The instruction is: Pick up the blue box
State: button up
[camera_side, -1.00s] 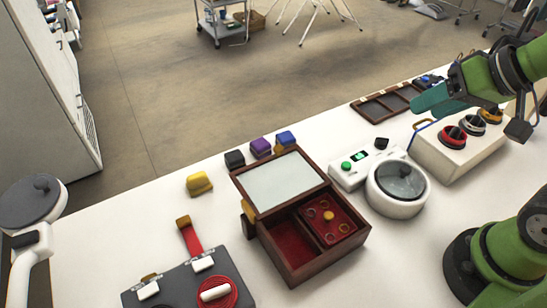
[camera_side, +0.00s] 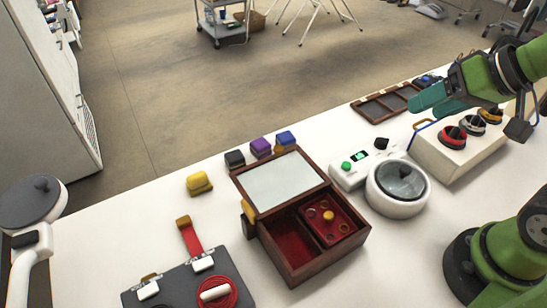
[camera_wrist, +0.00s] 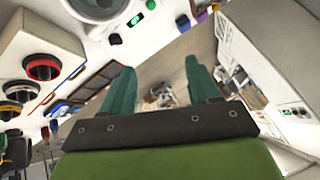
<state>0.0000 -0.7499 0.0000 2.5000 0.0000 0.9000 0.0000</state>
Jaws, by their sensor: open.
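The blue box (camera_side: 285,138) is a small block at the far edge of the white table, behind the open lid of a wooden jewellery case. It stands beside a purple block (camera_side: 260,147), and its lower part is partly hidden. My gripper (camera_side: 428,101) is at the upper right of the side view, above the table and well to the right of the blue box. In the wrist view my gripper (camera_wrist: 157,88) shows two green fingers spread wide with nothing between them.
The wooden case (camera_side: 315,262) has its mirrored lid raised. A round white device (camera_side: 399,207) and a white box with coloured knobs (camera_side: 440,158) stand to its right. A dark tray (camera_side: 372,112) lies behind. Black (camera_side: 234,160) and yellow (camera_side: 199,184) blocks sit further left.

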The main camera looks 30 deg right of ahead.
jog(key=n+g+h, duration=0.2)
jog(key=n+g, duration=0.1)
jog(key=g, duration=0.4)
send_over(284, 133)
notch_tip(284, 133, down, 7)
notch_tip(284, 133, down, 11)
jog(key=shift+s+r, duration=0.1)
jog(key=shift+r, duration=0.1)
jog(key=shift+f, duration=3.1)
